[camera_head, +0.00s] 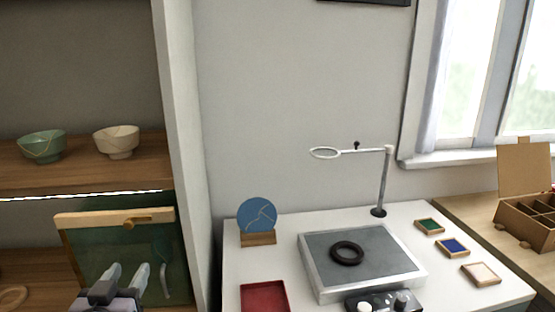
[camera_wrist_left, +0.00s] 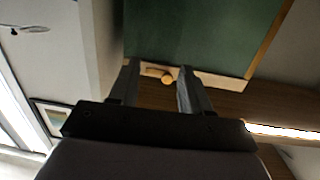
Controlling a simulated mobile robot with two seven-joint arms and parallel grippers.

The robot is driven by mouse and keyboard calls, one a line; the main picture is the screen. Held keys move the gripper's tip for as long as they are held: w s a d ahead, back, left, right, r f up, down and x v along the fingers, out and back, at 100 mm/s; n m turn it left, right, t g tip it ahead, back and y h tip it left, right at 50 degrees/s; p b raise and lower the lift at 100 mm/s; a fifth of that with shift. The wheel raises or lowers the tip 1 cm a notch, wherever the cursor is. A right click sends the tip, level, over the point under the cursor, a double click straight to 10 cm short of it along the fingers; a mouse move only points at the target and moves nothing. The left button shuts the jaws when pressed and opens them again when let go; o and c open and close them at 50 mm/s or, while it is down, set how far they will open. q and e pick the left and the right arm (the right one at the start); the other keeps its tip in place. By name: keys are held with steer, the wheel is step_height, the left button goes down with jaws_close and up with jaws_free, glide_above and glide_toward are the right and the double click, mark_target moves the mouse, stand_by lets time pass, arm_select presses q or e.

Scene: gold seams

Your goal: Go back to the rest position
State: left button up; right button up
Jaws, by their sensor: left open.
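My left gripper (camera_head: 128,272) is open at the lower left of the head view, with nothing seen between its fingers. I cannot tell how far the knob is from the fingers. My right gripper is not in view.
The wooden shelf (camera_head: 80,178) at left holds a green bowl (camera_head: 42,146) and a pale bowl (camera_head: 116,141) with gold seams.

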arm_select(q)
steer(key=s+d+f+m+g+h, duration=0.1)
steer(key=s+d+f+g, duration=0.1)
steer(key=s+f, duration=0.4)
steer(key=s+d+f+m+g+h, duration=0.1)
steer(key=s+d+f, duration=0.4)
steer(key=f, duration=0.6)
steer(key=s+d+f+m+g+h, duration=0.2)
steer(key=s+d+f+g+h, duration=0.1)
steer(key=s+f, duration=0.4)
step_height(320, 180, down, 2)
steer(key=shift+s+d+f, duration=0.15)
steer(key=shift+s+d, duration=0.25)
